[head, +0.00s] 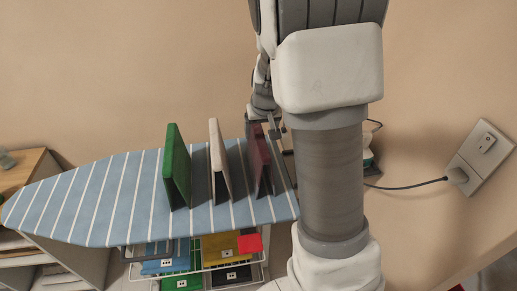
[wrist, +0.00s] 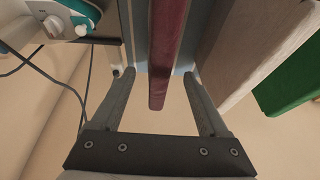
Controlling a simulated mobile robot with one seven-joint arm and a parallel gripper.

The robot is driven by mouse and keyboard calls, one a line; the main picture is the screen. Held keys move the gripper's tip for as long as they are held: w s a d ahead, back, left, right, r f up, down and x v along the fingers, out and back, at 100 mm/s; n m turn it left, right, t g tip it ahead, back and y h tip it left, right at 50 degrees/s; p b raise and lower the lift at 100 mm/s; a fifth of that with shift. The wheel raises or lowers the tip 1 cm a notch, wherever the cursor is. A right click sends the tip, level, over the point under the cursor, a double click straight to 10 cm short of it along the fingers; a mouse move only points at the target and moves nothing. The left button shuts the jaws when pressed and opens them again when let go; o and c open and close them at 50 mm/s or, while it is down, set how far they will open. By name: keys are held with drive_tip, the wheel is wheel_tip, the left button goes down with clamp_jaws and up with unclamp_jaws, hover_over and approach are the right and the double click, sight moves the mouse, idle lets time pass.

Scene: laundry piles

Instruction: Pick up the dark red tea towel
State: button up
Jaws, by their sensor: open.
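The dark red tea towel (head: 259,160) stands folded like a tent on the ironing board (head: 97,198), near its right end. In the wrist view the towel (wrist: 166,45) runs as a narrow upright strip between my two fingers, with a gap on each side. My gripper (wrist: 158,76) is open, its fingers straddling the towel's near end. In the head view my gripper (head: 268,129) is at the towel's upper far edge, small and partly hidden by my arm.
A beige folded cloth (head: 218,160) stands close left of the towel, near my right finger in the wrist view. A green one (head: 177,165) stands further left. A rack with labelled coloured bins (head: 220,248) is below. A white and teal appliance (wrist: 62,18) with cables sits beside the board.

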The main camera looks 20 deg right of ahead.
sight(260, 135)
drive_tip(key=shift+x, duration=2.4)
drive_tip(key=shift+s, duration=0.1)
clamp_jaws()
